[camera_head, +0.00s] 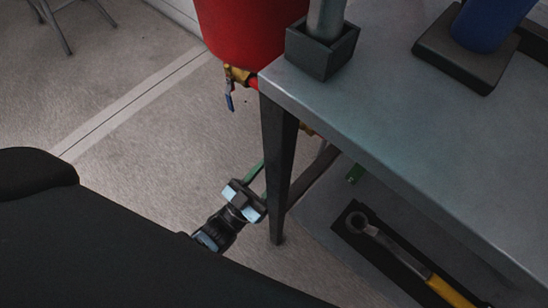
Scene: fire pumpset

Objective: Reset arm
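A dark wrist with a pale grey, block-like end (243,200) shows low beside the table leg; it looks like my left gripper. It comes out from behind a large black shape at the lower left, which seems to be part of my own body. Its fingers are small and partly merged with the leg behind, so I cannot tell whether they are open or shut. No held object is clear. My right gripper is not in view.
A metal table (420,130) fills the right, with its dark leg (277,165) beside the wrist. A red tank (245,30) with a blue-handled valve (229,97) stands behind. A yellow-handled wrench (400,255) lies under the table.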

